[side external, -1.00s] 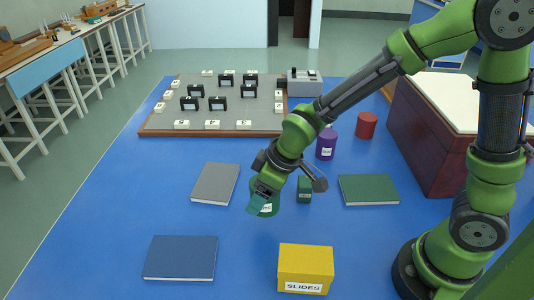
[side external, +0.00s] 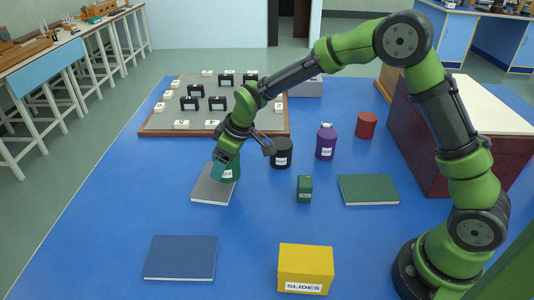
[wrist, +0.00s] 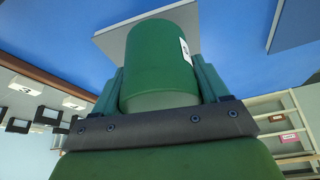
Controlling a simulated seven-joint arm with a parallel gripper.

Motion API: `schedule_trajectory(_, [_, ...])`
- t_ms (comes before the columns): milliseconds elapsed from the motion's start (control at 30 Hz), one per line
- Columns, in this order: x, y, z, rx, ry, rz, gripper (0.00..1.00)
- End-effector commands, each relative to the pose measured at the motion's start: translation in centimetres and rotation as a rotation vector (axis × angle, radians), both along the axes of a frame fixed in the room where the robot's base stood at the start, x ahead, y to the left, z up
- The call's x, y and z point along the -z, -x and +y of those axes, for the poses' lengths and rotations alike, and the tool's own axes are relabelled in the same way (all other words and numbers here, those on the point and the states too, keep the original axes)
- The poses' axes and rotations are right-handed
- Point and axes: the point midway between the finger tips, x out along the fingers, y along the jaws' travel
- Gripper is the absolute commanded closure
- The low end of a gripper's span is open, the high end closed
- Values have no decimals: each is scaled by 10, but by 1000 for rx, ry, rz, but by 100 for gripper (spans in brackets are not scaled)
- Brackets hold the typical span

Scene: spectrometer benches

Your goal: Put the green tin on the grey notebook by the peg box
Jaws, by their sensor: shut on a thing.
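My gripper (side external: 226,163) is shut on the green tin (side external: 231,174), which has a white label. In the side external view the tin overlaps the right part of the grey notebook (side external: 207,191); I cannot tell whether it touches it. In the wrist view the tin (wrist: 158,60) sits between the two fingers, with the grey notebook (wrist: 112,38) behind its far end. A small dark green box (side external: 305,188) with a label stands to the right; its lettering is too small to read, so I cannot tell whether it is the peg box.
A blue notebook (side external: 181,258) and a yellow SLIDES box (side external: 305,265) lie in front. A black jar (side external: 281,153), purple bottle (side external: 326,144), red tin (side external: 366,125) and green notebook (side external: 368,189) are to the right. A grey board (side external: 215,115) with several small blocks is behind.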

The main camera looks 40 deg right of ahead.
Motion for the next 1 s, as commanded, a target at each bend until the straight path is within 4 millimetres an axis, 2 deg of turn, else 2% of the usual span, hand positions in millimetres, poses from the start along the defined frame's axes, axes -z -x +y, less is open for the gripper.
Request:
schedule_trajectory(33, [2,-12,3,0,0,0,60])
schedule_trajectory(133, [3,-28,7,0,-1,-1,60])
schedule_trajectory(467, [6,-48,13,0,0,0,60])
schedule_trajectory(667, [37,-46,12,1,0,3,60])
schedule_trajectory(1000, [41,-46,12,1,-1,-1,60])
